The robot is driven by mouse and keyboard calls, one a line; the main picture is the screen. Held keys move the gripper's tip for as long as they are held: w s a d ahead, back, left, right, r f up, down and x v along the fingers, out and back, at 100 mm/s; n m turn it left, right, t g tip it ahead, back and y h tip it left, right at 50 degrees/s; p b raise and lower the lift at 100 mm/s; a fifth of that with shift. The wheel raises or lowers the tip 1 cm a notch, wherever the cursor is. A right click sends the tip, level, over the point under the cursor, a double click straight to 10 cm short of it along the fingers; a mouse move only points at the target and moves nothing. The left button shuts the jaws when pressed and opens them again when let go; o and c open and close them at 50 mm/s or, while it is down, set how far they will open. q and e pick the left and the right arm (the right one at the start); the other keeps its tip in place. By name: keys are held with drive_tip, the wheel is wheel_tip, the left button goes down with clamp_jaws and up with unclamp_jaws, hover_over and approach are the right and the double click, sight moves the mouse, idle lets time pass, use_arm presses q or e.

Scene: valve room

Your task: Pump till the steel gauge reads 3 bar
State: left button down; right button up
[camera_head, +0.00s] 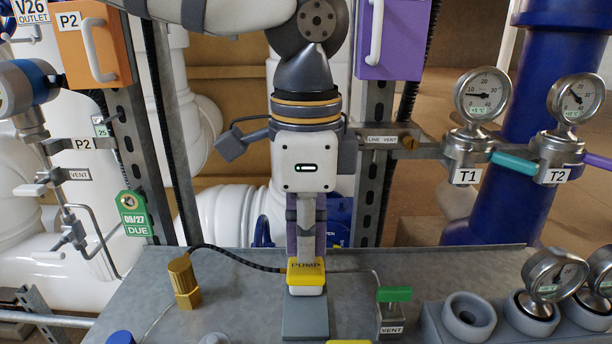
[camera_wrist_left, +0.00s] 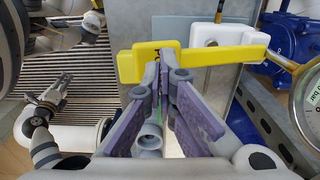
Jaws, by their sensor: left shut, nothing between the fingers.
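The yellow pump handle marked PUMP (camera_head: 306,272) sits on a grey base block on the metal bench. In the left wrist view the yellow handle (camera_wrist_left: 215,57) lies crosswise at my fingertips. My left gripper (camera_head: 306,250) comes down from above, shut and empty, its tips at the handle; I cannot tell whether they touch it. Its purple finger pads show in the left wrist view (camera_wrist_left: 167,75). A steel-rimmed gauge (camera_head: 553,275) sits tilted in a holder at lower right; its reading is too small to tell. A gauge marked bar (camera_wrist_left: 309,105) is cut off in the wrist view.
A brass fitting (camera_head: 184,281) with a black hose stands left of the pump. A green-handled vent valve (camera_head: 394,295) is on its right. Gauges T1 (camera_head: 483,95) and T2 (camera_head: 575,100) stand behind at right. Orange (camera_head: 93,45) and purple (camera_head: 391,40) boxes flank my arm.

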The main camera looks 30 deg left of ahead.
sight(306, 265)
use_arm(q)
drive_tip(key=shift+r, duration=0.3)
drive_tip(key=shift+f, duration=2.55)
drive_tip(key=shift+r, duration=2.6)
drive_tip(key=shift+f, duration=0.1)
drive_tip(key=shift+r, duration=1.1)
